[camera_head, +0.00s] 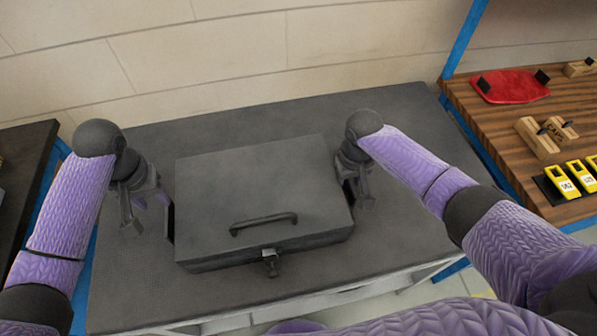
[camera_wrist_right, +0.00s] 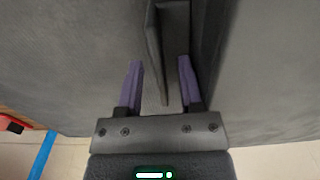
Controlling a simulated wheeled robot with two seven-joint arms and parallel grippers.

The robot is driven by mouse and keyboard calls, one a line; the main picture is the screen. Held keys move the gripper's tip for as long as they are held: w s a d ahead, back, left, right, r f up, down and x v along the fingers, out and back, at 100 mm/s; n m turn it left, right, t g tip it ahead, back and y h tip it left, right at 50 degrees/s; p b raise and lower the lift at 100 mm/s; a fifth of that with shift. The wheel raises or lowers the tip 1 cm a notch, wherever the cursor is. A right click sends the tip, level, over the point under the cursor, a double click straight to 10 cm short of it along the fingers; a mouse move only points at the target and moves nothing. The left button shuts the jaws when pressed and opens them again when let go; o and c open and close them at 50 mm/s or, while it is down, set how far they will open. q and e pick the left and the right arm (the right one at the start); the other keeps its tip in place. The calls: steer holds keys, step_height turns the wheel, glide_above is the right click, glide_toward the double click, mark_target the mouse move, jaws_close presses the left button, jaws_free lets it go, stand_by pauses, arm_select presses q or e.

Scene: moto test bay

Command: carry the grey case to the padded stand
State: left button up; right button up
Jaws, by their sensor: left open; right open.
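The grey case (camera_head: 262,185) lies flat and closed on the dark grey table (camera_head: 130,290). It has a bar handle (camera_head: 264,223) on its lid and a latch (camera_head: 270,262) at the front. My left gripper (camera_head: 145,212) is open beside the case's left side, close to a dark side handle (camera_head: 169,222). My right gripper (camera_head: 362,195) is open at the case's right side. In the right wrist view, a thin dark plate on the case's side (camera_wrist_right: 155,60) stands between the open purple fingers of that gripper (camera_wrist_right: 161,85). I cannot make out a padded stand.
A wooden bench (camera_head: 490,125) on the right holds a red tray (camera_head: 510,86), wooden blocks (camera_head: 537,138) and yellow devices (camera_head: 580,175). Another dark surface (camera_head: 25,165) is at the far left. A pale wall rises behind the table. Bare table surrounds the case.

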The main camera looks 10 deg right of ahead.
steer(key=shift+r, duration=0.4)
arm_select(q)
step_height(320, 180, up, 5)
steer(key=shift+f, duration=0.1)
arm_select(e)
step_height(320, 180, up, 11)
steer(key=shift+s, duration=0.1)
